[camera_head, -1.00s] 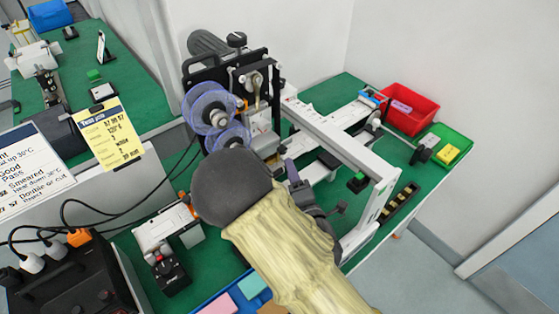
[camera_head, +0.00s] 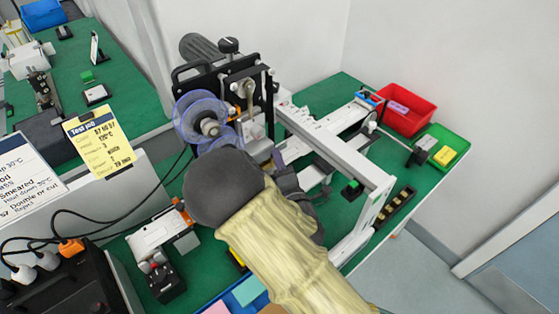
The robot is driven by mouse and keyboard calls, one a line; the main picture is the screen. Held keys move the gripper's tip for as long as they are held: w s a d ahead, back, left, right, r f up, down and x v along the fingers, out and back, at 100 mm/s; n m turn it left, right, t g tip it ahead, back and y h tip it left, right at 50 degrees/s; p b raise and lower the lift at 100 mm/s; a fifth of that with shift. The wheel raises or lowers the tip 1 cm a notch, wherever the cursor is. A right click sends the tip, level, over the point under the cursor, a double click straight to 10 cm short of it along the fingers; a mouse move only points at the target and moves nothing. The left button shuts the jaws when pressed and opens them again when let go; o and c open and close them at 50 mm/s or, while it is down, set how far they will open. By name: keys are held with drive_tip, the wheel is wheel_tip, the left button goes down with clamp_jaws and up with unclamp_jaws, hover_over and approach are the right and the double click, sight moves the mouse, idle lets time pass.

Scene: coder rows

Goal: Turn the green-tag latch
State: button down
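A small black part with a green top (camera_head: 351,189) sits under the right end of the white frame; it may be the green-tag latch, but I cannot read its shape clearly. My gripper (camera_head: 279,160) is at the machine's front, left of that part and apart from it, just below the printing head (camera_head: 250,95). My own dark rounded arm joint and cream-sleeved link hide much of the gripper and the bench below it. I cannot see both fingertips or whether anything is between them.
The white frame (camera_head: 335,150) runs along the machine's right side. Clear reels (camera_head: 205,115) stand at its left. A red bin (camera_head: 408,108) and a green tray (camera_head: 443,147) are at the back right. A black control box (camera_head: 60,290) with cables is at the front left.

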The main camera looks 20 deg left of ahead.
drive_tip(key=shift+m, duration=0.3)
drive_tip(key=m, duration=0.1)
drive_tip(key=m+h+p, duration=0.1)
drive_tip(key=m, duration=0.1)
drive_tip(key=shift+r+g, duration=0.25)
drive_tip(key=shift+g, duration=0.15)
drive_tip(key=shift+w+d+r+m+g, duration=0.1)
drive_tip(key=shift+m+g, duration=0.9)
drive_tip(key=shift+m, duration=0.7)
drive_tip(key=shift+w+d+r+m+g, duration=0.1)
drive_tip(key=shift+m+g, duration=0.9)
drive_tip(key=shift+m, duration=0.7)
drive_tip(key=shift+w+m+g, duration=0.1)
drive_tip(key=shift+m+g, duration=0.9)
drive_tip(key=shift+m, duration=0.7)
drive_tip(key=c, duration=1.3)
unclamp_jaws()
drive_tip(key=shift+o, duration=0.2)
